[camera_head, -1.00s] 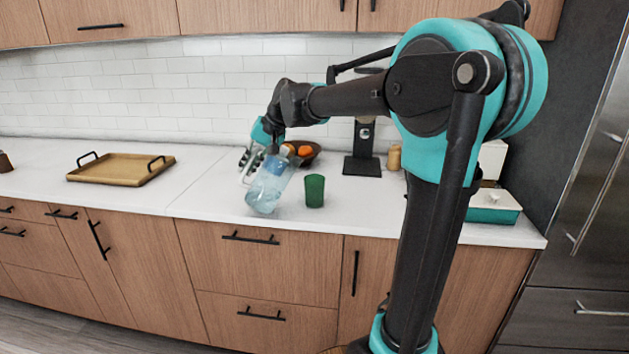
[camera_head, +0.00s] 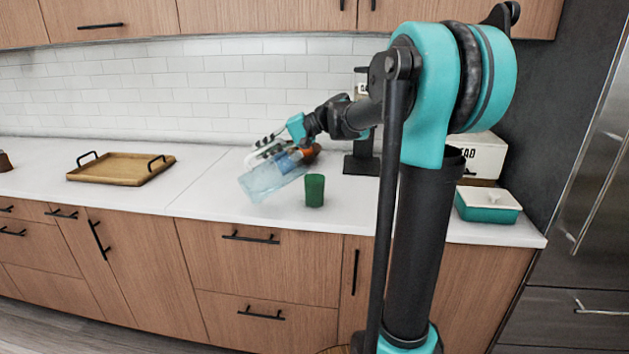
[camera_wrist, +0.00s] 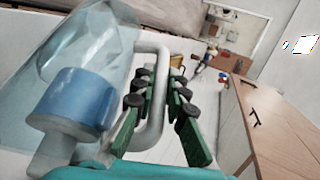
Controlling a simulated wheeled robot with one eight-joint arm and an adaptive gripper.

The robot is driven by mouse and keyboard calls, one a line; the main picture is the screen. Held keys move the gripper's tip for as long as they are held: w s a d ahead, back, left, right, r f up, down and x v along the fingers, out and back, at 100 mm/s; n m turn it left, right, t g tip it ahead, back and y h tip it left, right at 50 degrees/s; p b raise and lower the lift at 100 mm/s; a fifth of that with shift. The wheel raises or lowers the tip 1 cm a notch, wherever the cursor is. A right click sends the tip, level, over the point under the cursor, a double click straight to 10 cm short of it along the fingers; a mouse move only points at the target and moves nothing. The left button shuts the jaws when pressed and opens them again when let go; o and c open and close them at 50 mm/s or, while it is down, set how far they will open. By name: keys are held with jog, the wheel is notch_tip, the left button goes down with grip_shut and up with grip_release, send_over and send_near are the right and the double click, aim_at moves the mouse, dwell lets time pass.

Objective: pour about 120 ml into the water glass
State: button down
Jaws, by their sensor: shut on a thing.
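My gripper (camera_head: 268,145) is shut on the white handle (camera_wrist: 158,85) of a clear, bluish pitcher (camera_head: 262,180). In the wrist view the pitcher (camera_wrist: 100,45) fills the left side, with a blue part (camera_wrist: 82,98) in it. In the head view the pitcher is tilted well over, its base to the lower left and its top to the upper right. A green glass (camera_head: 315,190) stands upright on the counter, just right of the pitcher. I see no stream of water, and the inside of the glass is hidden.
An orange fruit (camera_head: 308,154) shows behind the pitcher. A wooden tray (camera_head: 120,172) with black handles lies left on the white counter (camera_head: 205,185). A black stand (camera_head: 360,163) is behind the glass. A teal dish (camera_head: 488,206) and white bread box (camera_head: 484,155) are at right.

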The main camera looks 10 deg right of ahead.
jog(key=shift+w+d+r+y, duration=0.15)
jog(key=shift+d+r+y, duration=0.25)
jog(key=shift+r, duration=0.1)
jog(key=shift+d+r, duration=0.1)
jog(key=shift+r, duration=0.1)
jog(key=shift+d, duration=0.1)
jog(key=shift+w+d+r+m+y, duration=0.2)
jog(key=shift+d+r+y, duration=0.25)
jog(key=shift+d, duration=0.25)
jog(key=shift+w+d+r+m+y, duration=0.2)
jog(key=shift+d+r+y, duration=0.25)
jog(key=shift+d, duration=0.25)
jog(key=shift+w+d+r+y, duration=0.1)
jog(key=shift+d+r+y, duration=0.2)
jog(key=shift+d+y, duration=0.1)
dwell(1.6)
